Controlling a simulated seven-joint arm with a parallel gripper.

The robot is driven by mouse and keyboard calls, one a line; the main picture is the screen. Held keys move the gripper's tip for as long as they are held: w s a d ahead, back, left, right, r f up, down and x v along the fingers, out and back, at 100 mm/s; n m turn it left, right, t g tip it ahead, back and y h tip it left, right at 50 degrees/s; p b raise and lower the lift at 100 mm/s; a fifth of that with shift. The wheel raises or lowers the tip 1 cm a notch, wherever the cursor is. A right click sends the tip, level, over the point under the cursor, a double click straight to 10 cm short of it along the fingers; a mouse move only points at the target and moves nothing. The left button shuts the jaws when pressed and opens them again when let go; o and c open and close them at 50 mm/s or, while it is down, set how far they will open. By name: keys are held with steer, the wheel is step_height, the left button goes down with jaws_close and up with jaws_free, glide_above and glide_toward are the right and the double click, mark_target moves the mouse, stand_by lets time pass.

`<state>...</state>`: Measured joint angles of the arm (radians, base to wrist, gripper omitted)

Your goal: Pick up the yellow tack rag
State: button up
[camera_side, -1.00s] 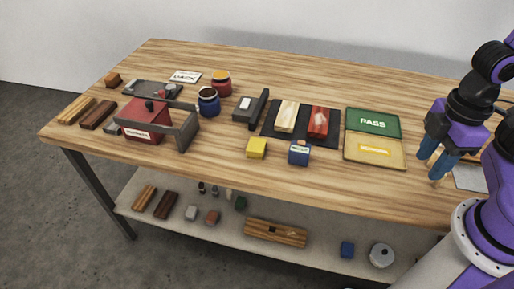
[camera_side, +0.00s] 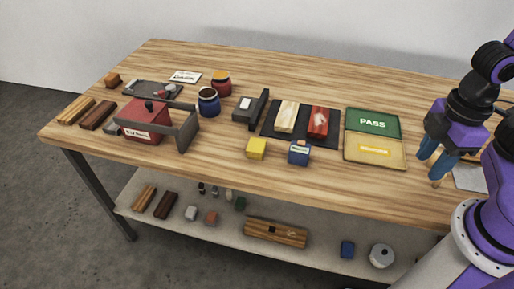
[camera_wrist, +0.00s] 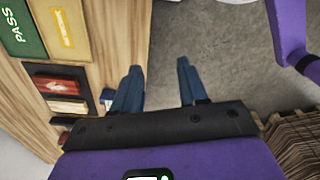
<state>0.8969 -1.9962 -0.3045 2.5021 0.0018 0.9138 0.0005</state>
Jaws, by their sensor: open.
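The yellow tack rag (camera_side: 256,148) is a small yellow block lying on the wooden table near its front edge, in the side view. A blue block with a white label (camera_side: 299,153) sits a little to its right. My gripper (camera_side: 431,167) is at the right end of the table, well apart from the rag, with its blue fingers spread and nothing between them. In the wrist view my gripper (camera_wrist: 158,78) also shows open and empty, with grey floor behind its fingers. I cannot make out the yellow rag in the wrist view.
A green PASS tray (camera_side: 372,113) and a yellow tray (camera_side: 358,151) lie between my gripper and the rag. A dark mat (camera_side: 301,132) carries a pale and a red block. A red box (camera_side: 143,128), jars and wood blocks stand left. The table (camera_side: 225,179) is bare in front of the rag.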

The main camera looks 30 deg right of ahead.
steer(key=o, duration=1)
steer(key=m, duration=0.3)
glide_above(256, 145)
step_height(256, 145, down, 3)
step_height(256, 145, down, 11)
steer(key=shift+s+d+r, duration=0.15)
steer(key=shift+w+f, duration=0.2)
steer(key=shift+f, duration=2.8)
